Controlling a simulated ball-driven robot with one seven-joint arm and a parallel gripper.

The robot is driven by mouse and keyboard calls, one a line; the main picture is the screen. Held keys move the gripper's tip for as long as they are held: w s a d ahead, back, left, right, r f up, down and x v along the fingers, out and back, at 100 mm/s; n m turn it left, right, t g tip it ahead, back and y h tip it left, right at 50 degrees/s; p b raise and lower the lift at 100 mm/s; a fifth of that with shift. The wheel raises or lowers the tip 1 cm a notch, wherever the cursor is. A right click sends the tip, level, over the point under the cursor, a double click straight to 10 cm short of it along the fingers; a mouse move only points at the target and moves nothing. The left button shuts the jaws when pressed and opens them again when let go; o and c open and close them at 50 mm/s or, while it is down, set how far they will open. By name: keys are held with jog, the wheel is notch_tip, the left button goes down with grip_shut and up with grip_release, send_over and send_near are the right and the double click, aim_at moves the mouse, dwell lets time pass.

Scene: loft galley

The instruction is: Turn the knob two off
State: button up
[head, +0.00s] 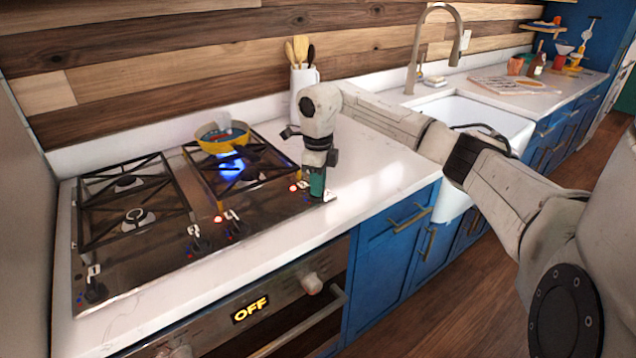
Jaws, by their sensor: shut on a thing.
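The gas cooktop (130,258) is set in the white counter, with several small black knobs with white markers along its front edge. One knob (93,288) is at the left end, and two more, a middle-left knob (195,243) and a middle-right knob (235,225), stand close together. My gripper (318,185) points down at the right end of the row and is shut on the rightmost knob, mostly hidden by the fingers.
A yellow pan (222,137) sits on the back right grate by the flame. A white utensil crock (304,90) stands behind my gripper. The counter (375,175) right of the cooktop is clear up to the sink (470,120). The oven display (250,309) below reads OFF.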

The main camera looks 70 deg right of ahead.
jog(key=shift+m, duration=0.3)
grip_shut()
jog(key=shift+r+m+p, duration=0.1)
jog(key=shift+m+p, duration=0.45)
jog(key=shift+m, duration=0.65)
jog(key=shift+a+m+p, duration=0.15)
jog(key=shift+m+p, duration=0.45)
jog(key=shift+m, duration=1.3)
jog(key=shift+w, duration=0.1)
jog(key=o, duration=0.7)
grip_release()
jog(key=shift+o, duration=0.2)
notch_tip(320, 180, up, 11)
jog(key=b, duration=0.1)
jog(key=shift+f, duration=0.2)
